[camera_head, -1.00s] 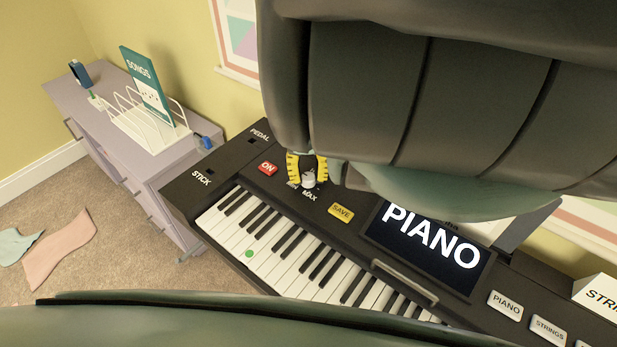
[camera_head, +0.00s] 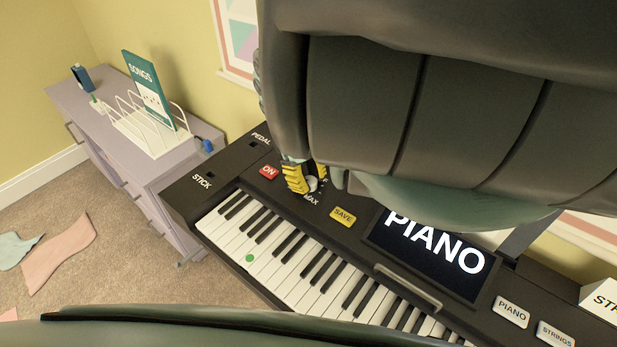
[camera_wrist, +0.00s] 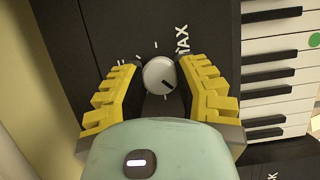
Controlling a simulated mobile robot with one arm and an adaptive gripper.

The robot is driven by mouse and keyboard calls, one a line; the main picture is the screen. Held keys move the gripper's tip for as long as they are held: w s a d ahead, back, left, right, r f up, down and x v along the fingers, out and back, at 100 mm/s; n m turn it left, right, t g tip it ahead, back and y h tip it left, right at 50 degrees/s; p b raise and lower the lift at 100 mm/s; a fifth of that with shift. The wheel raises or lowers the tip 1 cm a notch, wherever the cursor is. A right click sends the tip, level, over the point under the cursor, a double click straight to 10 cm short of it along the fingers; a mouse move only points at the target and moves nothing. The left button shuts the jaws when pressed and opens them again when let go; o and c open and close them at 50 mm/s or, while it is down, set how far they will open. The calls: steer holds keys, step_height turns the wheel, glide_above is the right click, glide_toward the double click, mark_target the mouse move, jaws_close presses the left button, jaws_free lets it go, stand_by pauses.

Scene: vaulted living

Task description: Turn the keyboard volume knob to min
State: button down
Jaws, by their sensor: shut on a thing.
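The volume knob (camera_wrist: 159,74) is a small round silver-white knob with a dark pointer mark, which points to the lower right in the wrist view. A MAX label (camera_wrist: 182,39) and several white tick marks lie beside it. In the head view the knob (camera_head: 312,184) is partly hidden by my gripper. My gripper (camera_wrist: 160,76) has its yellow ribbed fingers on both sides of the knob, shut on it. In the head view the gripper (camera_head: 309,180) stands over the back left of the black keyboard (camera_head: 228,166). The MIN label is not readable.
A red ON button (camera_head: 268,172) and a yellow SAVE button (camera_head: 343,215) sit close to the knob. A PIANO screen (camera_head: 434,243) is to the right. A lilac cabinet (camera_head: 110,100) with a white rack (camera_head: 150,135) stands at the left.

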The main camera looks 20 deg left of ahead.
steer(key=shift+n, duration=0.3)
steer(key=c, duration=0.6)
jaws_free()
steer(key=v, duration=1.2)
steer(key=shift+a, duration=0.1)
